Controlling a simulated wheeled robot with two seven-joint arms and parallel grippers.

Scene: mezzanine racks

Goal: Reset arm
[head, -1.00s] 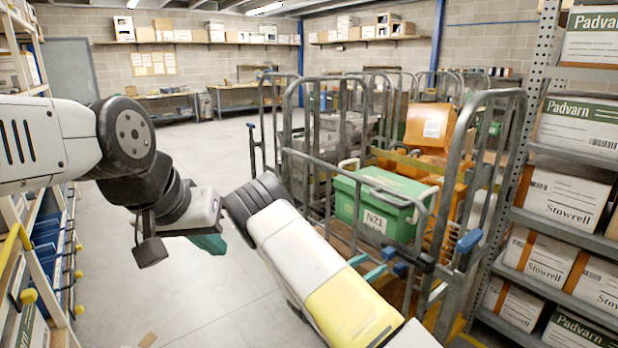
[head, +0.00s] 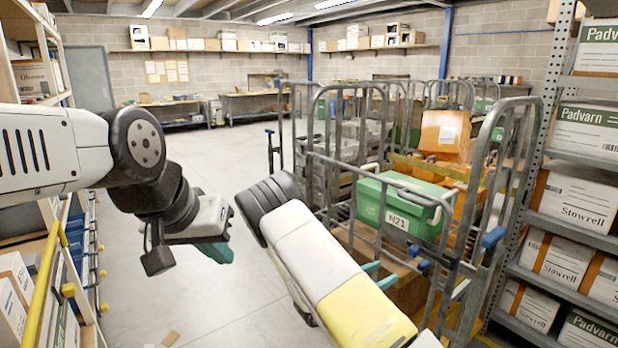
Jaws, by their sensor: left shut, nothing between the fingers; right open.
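My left arm comes in from the left, with its gripper (head: 217,252) hanging over open floor. Its teal fingertips are together, with nothing visible between them. My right arm rises from the bottom, its dark elbow near the middle of the picture. Two teal fingertips of my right gripper (head: 379,275) show apart beyond the pale and yellow forearm, in front of the roll cage. The rest of that gripper is hidden behind the forearm. I see no object held in either gripper.
A metal roll cage (head: 350,112) stands close on the right, holding a green N21 crate (head: 398,205) and orange crates (head: 445,132). A rack of boxes (head: 572,208) is at far right. Shelving with a yellow rail (head: 42,290) lines the left.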

